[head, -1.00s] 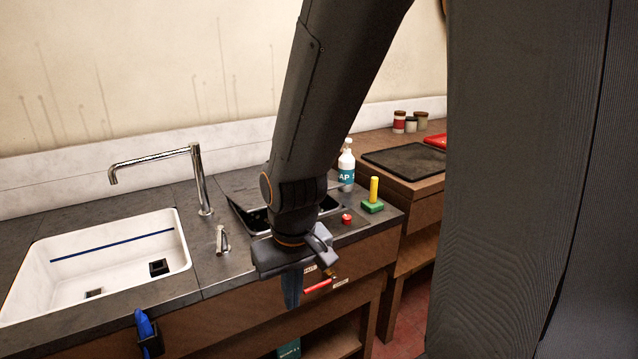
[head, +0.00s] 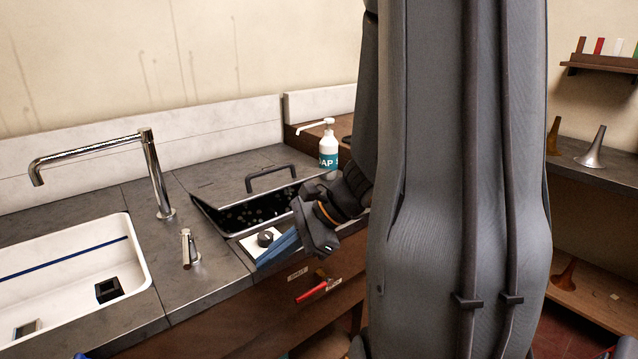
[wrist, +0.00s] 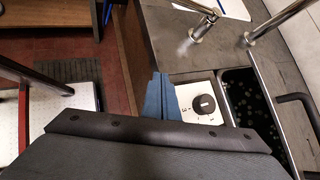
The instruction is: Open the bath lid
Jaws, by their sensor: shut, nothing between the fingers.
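The bath (head: 238,217) is a dark tank sunk in the grey counter, with pale round spots inside. Its opening is uncovered, at least in part. The grey lid (head: 225,187) with a black bar handle (head: 270,173) is at the opening's far side; I cannot tell its exact tilt. The handle also shows in the wrist view (wrist: 298,98), right of the tank. My gripper (head: 278,248) has blue fingers, shut and empty, at the near side of the bath beside a white panel with a black dial (head: 265,238). The fingers show in the wrist view (wrist: 158,98). My arm hides the bath's right end.
A tall chrome faucet (head: 155,175) and a short chrome fitting (head: 188,248) stand left of the bath. A white sink (head: 60,285) is further left. A soap bottle (head: 328,148) stands behind right. A red-handled item (head: 312,291) is at the counter front.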

